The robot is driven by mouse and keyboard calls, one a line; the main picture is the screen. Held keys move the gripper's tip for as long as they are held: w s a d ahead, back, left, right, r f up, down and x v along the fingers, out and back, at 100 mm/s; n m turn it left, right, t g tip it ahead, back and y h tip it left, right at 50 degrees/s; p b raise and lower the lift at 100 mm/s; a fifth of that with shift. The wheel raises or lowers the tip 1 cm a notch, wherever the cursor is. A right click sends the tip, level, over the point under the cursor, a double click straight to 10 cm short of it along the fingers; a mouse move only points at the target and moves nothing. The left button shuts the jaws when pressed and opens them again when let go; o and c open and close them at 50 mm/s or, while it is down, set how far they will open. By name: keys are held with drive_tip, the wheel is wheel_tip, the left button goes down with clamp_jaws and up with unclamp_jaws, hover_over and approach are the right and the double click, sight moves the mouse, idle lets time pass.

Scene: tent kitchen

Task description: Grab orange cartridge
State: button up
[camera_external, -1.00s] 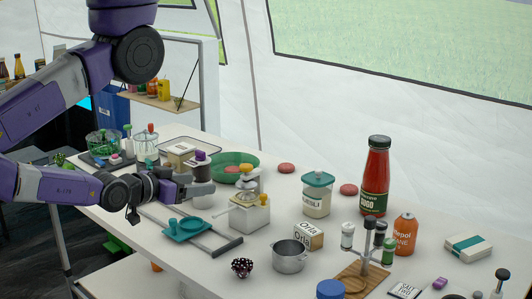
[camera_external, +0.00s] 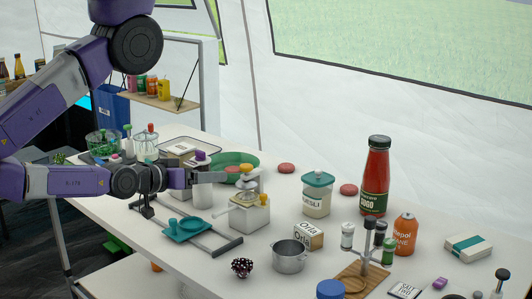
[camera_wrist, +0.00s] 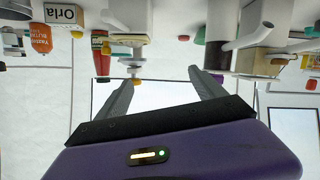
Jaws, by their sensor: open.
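In the wrist view, which is upside down, the orange cartridge (camera_wrist: 40,38) shows at the upper left, off to the side of the fingers. My gripper (camera_external: 212,177) is over the left part of the table, well away from the cartridge, pointing right. In the wrist view my gripper (camera_wrist: 162,80) has its two fingers spread with nothing between them.
Between my gripper and the cartridge stand a white press-like device (camera_external: 249,214), a lidded jar (camera_external: 316,200), an Orla box (camera_external: 309,236) and a metal pot (camera_external: 289,257).

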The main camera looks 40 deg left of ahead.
drive_tip(key=w+d+r+n+t+h+p, duration=0.1)
drive_tip(key=w+d+r+h, duration=0.3)
drive_tip(key=w, duration=0.4)
drive_tip(key=w+d+r+n+t+h, duration=0.1)
drive_tip(key=w+d+r+h, duration=0.1)
drive_tip(key=w+d+r, duration=0.35)
drive_tip(key=w+d+r+m+g+h+p, duration=0.1)
drive_tip(key=w+d+m+g+h+p, duration=0.35)
drive_tip(key=d, duration=1.15)
drive_tip(key=w+d+r+m+g+h+p, duration=0.1)
drive_tip(key=w+d+m+g+h, duration=0.65)
drive_tip(key=d, duration=0.85)
drive_tip(key=m+g+y+b, duration=0.1)
drive_tip(key=m+g+y, duration=0.1)
drive_tip(key=m+y, duration=0.45)
approach(413, 253)
drive_tip(key=r, duration=0.1)
drive_tip(key=w+d+r+m+h, duration=0.1)
drive_tip(key=shift+w+d+r+m, duration=0.1)
drive_tip(key=shift+d+r+m, duration=0.15)
drive_tip(key=shift+d, duration=0.05)
drive_tip(key=shift+d+f+b, duration=0.15)
drive_tip(key=shift+f+b, duration=0.15)
drive_tip(key=shift+f, duration=0.05)
drive_tip(key=b+x, duration=0.2)
drive_tip(key=x, duration=0.5)
drive_tip(key=shift+r, duration=0.15)
